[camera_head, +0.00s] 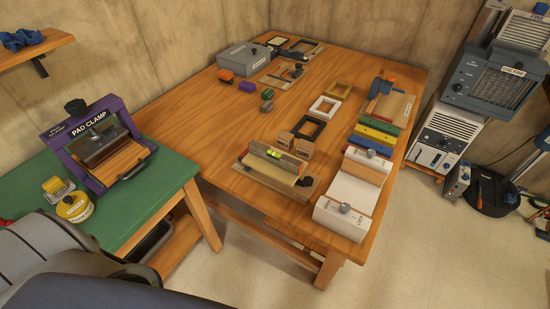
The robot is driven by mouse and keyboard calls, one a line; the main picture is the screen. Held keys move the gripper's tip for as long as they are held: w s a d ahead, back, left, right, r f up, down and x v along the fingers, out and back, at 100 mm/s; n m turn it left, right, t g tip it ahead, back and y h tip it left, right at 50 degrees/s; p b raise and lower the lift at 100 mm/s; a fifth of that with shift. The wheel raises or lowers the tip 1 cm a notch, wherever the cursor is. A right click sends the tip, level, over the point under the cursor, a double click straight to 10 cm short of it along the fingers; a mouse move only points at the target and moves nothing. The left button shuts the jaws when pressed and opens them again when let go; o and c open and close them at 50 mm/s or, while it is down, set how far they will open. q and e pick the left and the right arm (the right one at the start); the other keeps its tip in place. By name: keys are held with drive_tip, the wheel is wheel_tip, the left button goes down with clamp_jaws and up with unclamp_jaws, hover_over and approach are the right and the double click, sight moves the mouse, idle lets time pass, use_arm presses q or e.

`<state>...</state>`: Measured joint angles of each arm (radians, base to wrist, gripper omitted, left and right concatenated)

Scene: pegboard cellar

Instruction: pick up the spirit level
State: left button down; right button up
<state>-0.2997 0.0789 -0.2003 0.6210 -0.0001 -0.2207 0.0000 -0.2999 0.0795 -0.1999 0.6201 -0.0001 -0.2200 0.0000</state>
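A small bright yellow-green piece (274,153), which looks like the vial of a spirit level, shows on the wooden bar (262,149) of a jig near the front of the wooden table. The picture is too small to tell where the level ends and the jig begins. A yellowish pad or board lies just in front of the bar. Neither gripper is in view. Only grey parts of my own body show at the lower left.
The wooden table (190,115) has a bare left side. A purple pad clamp (98,145) stands on the green bench (128,208).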

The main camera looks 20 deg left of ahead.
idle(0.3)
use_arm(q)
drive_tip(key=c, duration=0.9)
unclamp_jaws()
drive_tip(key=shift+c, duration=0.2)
